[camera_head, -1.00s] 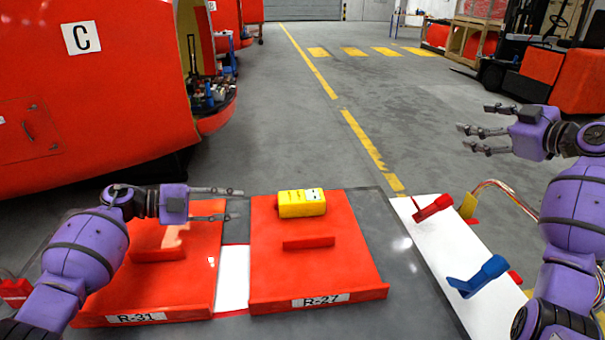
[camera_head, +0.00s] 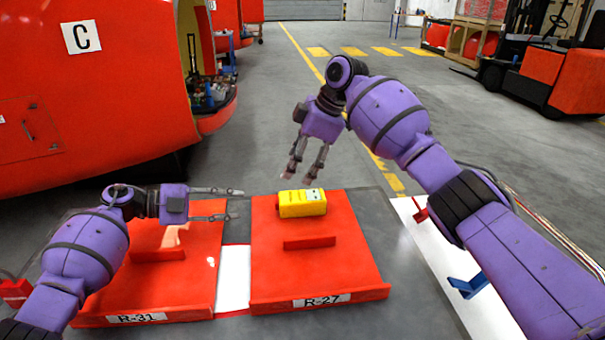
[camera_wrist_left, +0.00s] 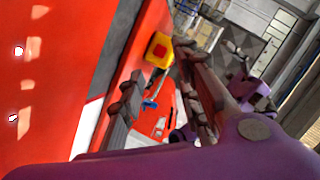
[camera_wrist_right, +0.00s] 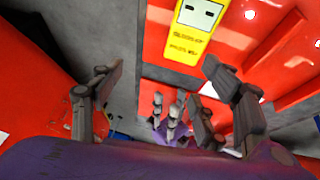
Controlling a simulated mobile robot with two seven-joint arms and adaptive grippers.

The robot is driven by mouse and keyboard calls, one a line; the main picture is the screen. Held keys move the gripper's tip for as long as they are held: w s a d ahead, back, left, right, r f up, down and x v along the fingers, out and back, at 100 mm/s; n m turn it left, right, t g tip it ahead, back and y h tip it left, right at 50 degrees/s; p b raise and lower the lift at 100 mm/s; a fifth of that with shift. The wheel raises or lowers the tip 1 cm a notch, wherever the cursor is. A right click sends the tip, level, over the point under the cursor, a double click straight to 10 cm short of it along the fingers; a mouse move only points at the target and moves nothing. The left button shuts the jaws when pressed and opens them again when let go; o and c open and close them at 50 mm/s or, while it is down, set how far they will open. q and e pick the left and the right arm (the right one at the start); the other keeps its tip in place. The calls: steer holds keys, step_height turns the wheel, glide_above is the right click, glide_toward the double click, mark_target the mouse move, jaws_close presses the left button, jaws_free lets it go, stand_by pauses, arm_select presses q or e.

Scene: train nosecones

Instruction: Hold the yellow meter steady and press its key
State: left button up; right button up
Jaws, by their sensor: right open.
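The yellow meter (camera_head: 302,203) lies on the back part of the red panel marked R-27 (camera_head: 345,265). In the right wrist view the meter (camera_wrist_right: 188,35) shows a grey display and printed text. In the left wrist view its near end (camera_wrist_left: 160,49) carries a red square, which looks like the key. My left gripper (camera_head: 236,204) is open and empty, left of the meter, its fingers pointing toward that end without touching it. My right gripper (camera_head: 298,176) is open and empty, above and just behind the meter, fingers pointing down.
A second red panel marked R-31 (camera_head: 95,305) lies to the left, under my left arm. A raised red bar (camera_head: 309,243) stands on the R-27 panel in front of the meter. A white board (camera_head: 488,312) with a blue clamp-like part (camera_head: 467,287) is at right, partly hidden by my right arm.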

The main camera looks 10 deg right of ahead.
mark_target(303, 196)
steer(key=shift+s+a+f+g+h, duration=0.2)
steer(key=shift+s+f+g+h, duration=0.1)
steer(key=shift+f+h, duration=0.2)
steer(key=shift+s+a+f+g+h, duration=0.25)
steer(key=shift+f+g+h, duration=0.1)
steer(key=shift+h, duration=0.25)
steer(key=shift+s+d+f+h, duration=0.2)
steer(key=shift+d+f+h, duration=0.05)
steer(key=shift+h, duration=0.15)
steer(key=shift+s+d+f+g+h, duration=0.15)
steer(key=shift+d+g+h, duration=0.15)
steer(key=shift+h, duration=0.1)
steer(key=shift+s+d+f+g+h, duration=0.1)
steer(key=shift+s+d+g+h, duration=0.05)
steer(key=shift+d+h, duration=0.2)
steer(key=shift+a+f, duration=0.1)
steer(key=shift+f, duration=3.8)
steer(key=c, duration=1.6)
arm_select(q)
steer(key=shift+c, duration=0.2)
arm_select(e)
steer(key=shift+f, duration=0.1)
